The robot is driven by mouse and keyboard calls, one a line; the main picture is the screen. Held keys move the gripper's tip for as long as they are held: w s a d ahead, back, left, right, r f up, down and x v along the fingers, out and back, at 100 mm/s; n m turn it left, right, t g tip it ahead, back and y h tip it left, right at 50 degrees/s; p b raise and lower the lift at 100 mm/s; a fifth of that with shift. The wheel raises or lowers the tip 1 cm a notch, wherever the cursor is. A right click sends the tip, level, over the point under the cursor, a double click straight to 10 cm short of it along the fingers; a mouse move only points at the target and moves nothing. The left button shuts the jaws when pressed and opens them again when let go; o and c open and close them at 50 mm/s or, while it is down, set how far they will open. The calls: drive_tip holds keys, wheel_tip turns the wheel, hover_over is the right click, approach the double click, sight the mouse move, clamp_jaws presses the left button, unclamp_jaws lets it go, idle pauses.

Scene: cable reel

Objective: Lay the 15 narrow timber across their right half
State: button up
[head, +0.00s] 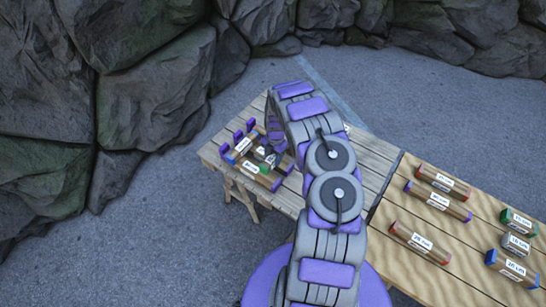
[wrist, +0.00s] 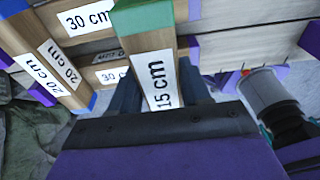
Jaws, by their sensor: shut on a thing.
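A 15 cm timber (wrist: 152,70) with a green end is between the fingers of my gripper (wrist: 160,92) in the wrist view. My gripper is shut on it, over two roughly parallel timbers labelled 30 cm (wrist: 88,20). A 20 cm timber (wrist: 45,62) with blue ends lies across them to the left in that view. In the head view my gripper (head: 267,154) is low over this group on the left table, and the green end of the held timber (head: 262,168) shows. My arm hides part of the group. Whether the held timber touches those below is unclear.
Purple posts (head: 251,124) stand around the group on the grey plank table (head: 355,160). Several spare timbers lie on the lighter right table, including a green-ended one (head: 519,222) and a blue-ended 20 cm one (head: 513,268). Rock walls (head: 150,90) stand behind and left.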

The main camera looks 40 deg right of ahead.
drive_tip(key=shift+d+f+b, duration=0.1)
drive_tip(key=shift+f+b, duration=2.05)
drive_tip(key=shift+f, duration=0.15)
drive_tip(key=shift+f, duration=0.25)
drive_tip(key=o, duration=1.2)
drive_tip(key=r+p, duration=0.1)
drive_tip(key=r, duration=0.4)
drive_tip(key=d+r+p, duration=0.1)
drive_tip(key=r, duration=0.5)
drive_tip(key=d+r+p, duration=0.1)
drive_tip(key=r+p, duration=0.1)
drive_tip(key=r, duration=0.4)
drive_tip(key=shift+w+r, duration=0.1)
drive_tip(key=shift+w, duration=0.3)
